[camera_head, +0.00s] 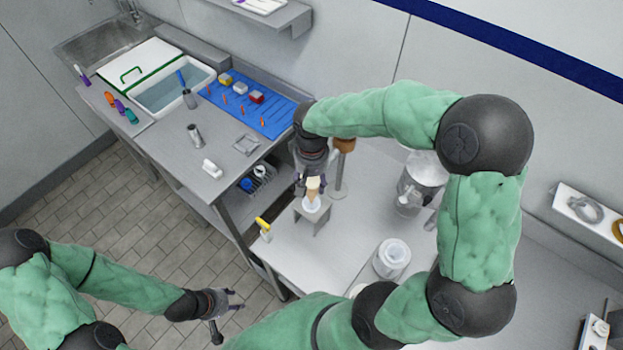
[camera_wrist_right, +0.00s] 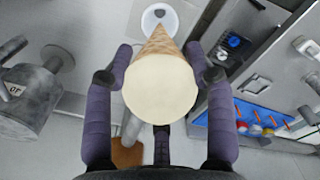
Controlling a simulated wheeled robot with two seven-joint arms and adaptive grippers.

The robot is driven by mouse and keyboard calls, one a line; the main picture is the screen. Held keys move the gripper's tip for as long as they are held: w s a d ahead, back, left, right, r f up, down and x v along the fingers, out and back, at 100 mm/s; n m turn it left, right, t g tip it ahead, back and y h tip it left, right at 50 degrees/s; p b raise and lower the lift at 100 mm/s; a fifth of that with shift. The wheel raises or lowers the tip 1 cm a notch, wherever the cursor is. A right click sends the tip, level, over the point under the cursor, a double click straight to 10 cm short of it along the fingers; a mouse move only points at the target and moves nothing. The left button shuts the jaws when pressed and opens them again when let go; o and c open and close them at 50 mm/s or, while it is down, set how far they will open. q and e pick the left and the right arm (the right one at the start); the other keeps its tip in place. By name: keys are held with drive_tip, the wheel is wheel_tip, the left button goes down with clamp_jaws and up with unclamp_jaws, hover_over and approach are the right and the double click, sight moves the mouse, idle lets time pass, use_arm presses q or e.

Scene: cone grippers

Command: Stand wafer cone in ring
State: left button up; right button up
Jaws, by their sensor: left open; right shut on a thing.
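My right gripper (camera_head: 310,178) is shut on the wafer cone (camera_head: 313,190), which has a pale cream top and its point downward. In the right wrist view the cone (camera_wrist_right: 162,70) sits between the purple fingers of the gripper (camera_wrist_right: 165,85). The white ring (camera_head: 314,204) is on a small grey stand (camera_head: 319,217) on the table, directly below the cone. In the wrist view the cone's tip overlaps the ring (camera_wrist_right: 158,17); I cannot tell whether it is inside. My left gripper (camera_head: 230,301) is open and empty over the floor, far from the cone.
A metal container (camera_head: 415,190) and a white-lidded tub (camera_head: 391,259) stand right of the ring stand. A post with a brown top (camera_head: 344,146) stands close behind the right gripper. A yellow-handled tool (camera_head: 263,225) is near the table's left edge. Free tabletop lies in front of the stand.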

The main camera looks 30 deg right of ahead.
sight(311, 198)
drive_tip(key=shift+f+b, duration=3.5)
drive_tip(key=shift+f, duration=1.15)
drive_tip(key=o, duration=0.8)
drive_tip(key=shift+o, duration=0.2)
wheel_tip(311, 198, up, 12)
drive_tip(key=shift+r, duration=0.1)
